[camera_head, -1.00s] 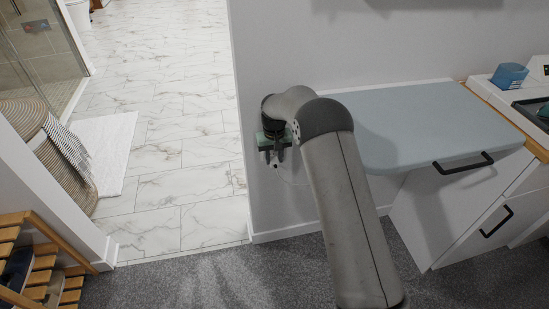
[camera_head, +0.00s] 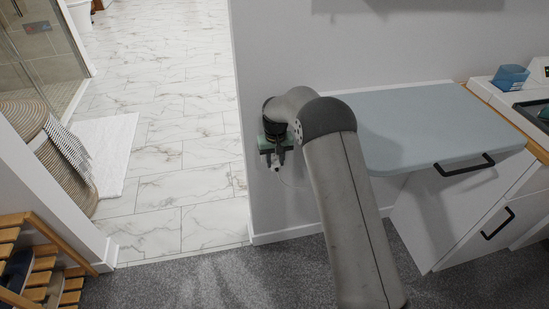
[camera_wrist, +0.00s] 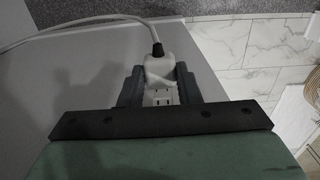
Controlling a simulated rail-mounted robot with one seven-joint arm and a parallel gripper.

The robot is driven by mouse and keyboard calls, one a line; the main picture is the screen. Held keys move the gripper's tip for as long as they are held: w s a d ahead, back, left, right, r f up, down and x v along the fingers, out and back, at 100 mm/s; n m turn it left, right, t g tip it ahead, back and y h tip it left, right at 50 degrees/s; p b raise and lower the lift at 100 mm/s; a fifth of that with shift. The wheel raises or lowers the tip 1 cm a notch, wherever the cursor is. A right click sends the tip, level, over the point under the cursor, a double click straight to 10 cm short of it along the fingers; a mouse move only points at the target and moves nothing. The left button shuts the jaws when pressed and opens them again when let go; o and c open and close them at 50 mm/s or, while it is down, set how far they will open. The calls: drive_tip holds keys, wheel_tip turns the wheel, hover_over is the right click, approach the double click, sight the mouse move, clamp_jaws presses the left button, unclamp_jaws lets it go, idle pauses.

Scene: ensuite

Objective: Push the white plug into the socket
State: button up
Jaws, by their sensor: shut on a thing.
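The white plug (camera_wrist: 160,72) is between the two dark fingers of my gripper (camera_wrist: 158,78) in the wrist view. My gripper is shut on it. A black sleeve joins the plug to a white cable that runs off to the left. A white socket face (camera_wrist: 162,98) with dark slots shows between the fingers, right by the plug. I cannot tell whether the prongs are in the socket. In the head view my gripper (camera_head: 275,157) is low against the grey wall; the plug and socket are too small or hidden there.
The wall (camera_head: 268,205) ends at a doorway just left of my gripper, with marble tiles (camera_head: 165,160) beyond. A blue-grey countertop (camera_head: 430,125) over white drawers stands to the right of my arm. Grey carpet (camera_head: 190,275) lies in front.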

sight(278, 168)
drive_tip(key=shift+s+d, duration=0.2)
drive_tip(key=shift+s, duration=0.45)
drive_tip(key=shift+s+d, duration=0.2)
drive_tip(key=shift+s, duration=0.5)
drive_tip(key=shift+s+d, duration=0.2)
drive_tip(key=shift+s, duration=0.45)
drive_tip(key=shift+w, duration=0.1)
drive_tip(key=shift+w+a, duration=0.2)
drive_tip(key=shift+w, duration=0.4)
drive_tip(key=shift+w+a, duration=0.2)
drive_tip(key=shift+w, duration=0.4)
drive_tip(key=shift+w+a, duration=0.2)
drive_tip(key=shift+w, duration=0.6)
drive_tip(key=shift+w+a, duration=0.2)
drive_tip(key=shift+w, duration=0.55)
drive_tip(key=shift+s+d, duration=0.15)
drive_tip(key=shift+s, duration=0.45)
drive_tip(key=shift+s+d, duration=0.15)
drive_tip(key=shift+s, duration=0.4)
drive_tip(key=shift+w, duration=0.25)
idle(1.2)
